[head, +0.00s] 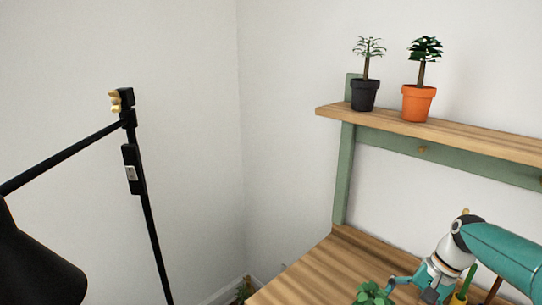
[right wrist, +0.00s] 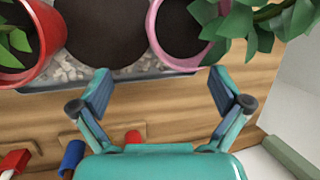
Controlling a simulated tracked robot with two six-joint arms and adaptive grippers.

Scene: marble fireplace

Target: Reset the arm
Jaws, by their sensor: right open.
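My right arm comes in from the right in the head view. Its teal gripper (head: 408,286) is low over the wooden bench, close to a green leafy plant (head: 372,293). In the right wrist view my right gripper (right wrist: 160,92) is open, with its two fingers wide apart and nothing between them. Beyond the fingertips are a red pot (right wrist: 50,40), a pink pot (right wrist: 158,42) and dark soil-coloured round shapes between them. My left gripper is not in view.
A wooden shelf (head: 460,138) holds a black potted plant (head: 365,95) and an orange potted plant (head: 418,103). A black lamp (head: 38,268) stands left. Gravel (right wrist: 85,68) lies under the pots. Red and blue handles (right wrist: 73,155) sit below. The bench's left part (head: 310,272) is clear.

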